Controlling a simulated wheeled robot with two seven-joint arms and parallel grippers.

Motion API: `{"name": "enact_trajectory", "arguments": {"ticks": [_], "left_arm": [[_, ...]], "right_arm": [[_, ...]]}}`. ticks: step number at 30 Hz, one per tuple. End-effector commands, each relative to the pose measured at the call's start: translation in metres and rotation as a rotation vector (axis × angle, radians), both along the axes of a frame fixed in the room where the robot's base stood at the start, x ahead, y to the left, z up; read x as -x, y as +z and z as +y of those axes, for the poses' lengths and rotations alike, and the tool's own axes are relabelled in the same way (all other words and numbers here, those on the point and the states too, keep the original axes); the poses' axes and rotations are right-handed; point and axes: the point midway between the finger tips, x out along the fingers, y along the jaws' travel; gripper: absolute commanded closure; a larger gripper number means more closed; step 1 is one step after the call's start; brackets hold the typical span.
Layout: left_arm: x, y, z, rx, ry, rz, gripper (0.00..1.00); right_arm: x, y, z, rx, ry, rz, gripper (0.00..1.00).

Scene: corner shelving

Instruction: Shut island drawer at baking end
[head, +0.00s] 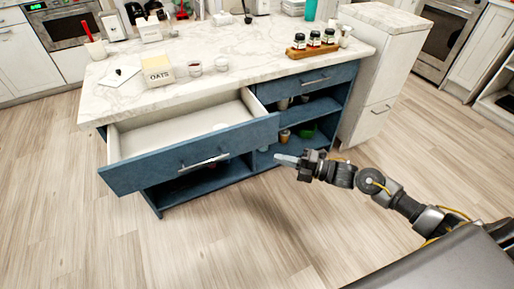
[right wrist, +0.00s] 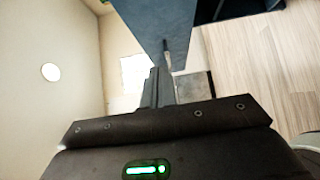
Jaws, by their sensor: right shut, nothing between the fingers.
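The blue island drawer (head: 195,154) at the left end of the island is pulled well out, and its pale inside looks empty. Its bar handle (head: 204,161) is on the front panel. My right gripper (head: 280,159) is shut and empty, just right of the drawer front's right end and apart from the handle. In the right wrist view, the shut fingers (right wrist: 162,88) point towards a blue panel (right wrist: 160,25), which looks like the drawer front; whether they touch it I cannot tell. My left gripper is not in view.
The marble island top (head: 215,40) holds an oats box (head: 158,71), small cups (head: 195,69) and a wooden tray of jars (head: 311,49). A shut blue drawer (head: 310,82) sits above open shelves at right. The wooden floor (head: 220,235) in front is clear.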

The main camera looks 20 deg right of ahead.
Motion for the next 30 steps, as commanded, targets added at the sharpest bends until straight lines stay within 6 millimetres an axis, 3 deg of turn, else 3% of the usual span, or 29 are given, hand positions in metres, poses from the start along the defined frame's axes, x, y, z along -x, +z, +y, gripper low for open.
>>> {"name": "enact_trajectory", "arguments": {"ticks": [5, 17, 24, 30], "left_arm": [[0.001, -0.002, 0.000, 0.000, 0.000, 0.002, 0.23], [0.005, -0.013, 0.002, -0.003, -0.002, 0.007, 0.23], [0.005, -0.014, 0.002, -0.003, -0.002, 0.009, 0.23], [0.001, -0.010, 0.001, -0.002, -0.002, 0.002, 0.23]], "right_arm": [[-0.013, 0.001, 0.016, -0.004, -0.001, 0.000, 1.00], [-0.064, 0.001, 0.079, -0.003, -0.001, 0.003, 1.00], [-0.094, 0.000, 0.080, -0.002, -0.003, 0.002, 1.00], [-0.101, 0.000, 0.081, -0.001, -0.003, 0.003, 1.00]]}}
